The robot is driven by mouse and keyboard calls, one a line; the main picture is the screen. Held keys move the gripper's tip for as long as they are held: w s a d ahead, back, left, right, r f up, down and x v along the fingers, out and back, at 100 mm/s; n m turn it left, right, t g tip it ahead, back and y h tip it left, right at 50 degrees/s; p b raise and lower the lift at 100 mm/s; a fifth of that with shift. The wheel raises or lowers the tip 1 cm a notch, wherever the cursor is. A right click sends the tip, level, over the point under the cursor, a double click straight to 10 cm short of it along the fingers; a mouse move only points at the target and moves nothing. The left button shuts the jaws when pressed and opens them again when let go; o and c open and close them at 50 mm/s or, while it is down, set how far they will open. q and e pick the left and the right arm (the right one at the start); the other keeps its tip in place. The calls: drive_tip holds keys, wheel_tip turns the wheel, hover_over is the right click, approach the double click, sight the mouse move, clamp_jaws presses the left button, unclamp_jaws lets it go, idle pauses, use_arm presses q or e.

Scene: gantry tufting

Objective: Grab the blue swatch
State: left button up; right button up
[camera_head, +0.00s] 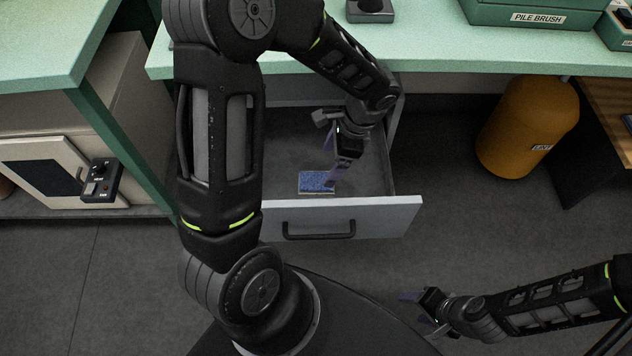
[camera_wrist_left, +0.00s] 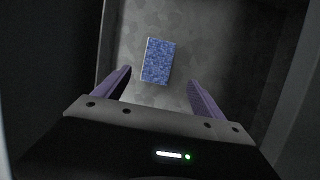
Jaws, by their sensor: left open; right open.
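The blue swatch (camera_head: 316,182) is a small speckled rectangle lying flat in the open drawer (camera_head: 376,207), near its front wall. My left gripper (camera_head: 331,166) reaches down into the drawer just above the swatch, pointing at it. In the left wrist view the swatch (camera_wrist_left: 159,61) lies ahead of the open left gripper (camera_wrist_left: 159,85), between the lines of its two purple fingers and apart from them. My right gripper (camera_head: 416,309) is open and empty, low over the floor at the lower right, away from the drawer.
The green worktop (camera_head: 450,60) overhangs the back of the drawer. A green box labelled PILE BRUSH (camera_head: 535,17) stands on it. An orange bin (camera_head: 527,127) stands right of the drawer. A beige cabinet (camera_head: 55,165) is at the left. The rest of the drawer floor looks bare.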

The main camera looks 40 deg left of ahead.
sight(317, 180)
use_arm(q)
drive_tip(key=shift+x, duration=1.15)
drive_tip(key=shift+s+b+x, duration=0.2)
drive_tip(key=shift+b+x, duration=0.15)
drive_tip(key=shift+x, duration=0.95)
drive_tip(key=shift+s+b+x, duration=0.2)
drive_tip(key=shift+b+x, duration=0.1)
drive_tip(key=shift+x, duration=1)
drive_tip(key=shift+a, duration=0.1)
drive_tip(key=c, duration=1.4)
drive_tip(key=shift+r, duration=0.1)
drive_tip(key=shift+c, duration=0.2)
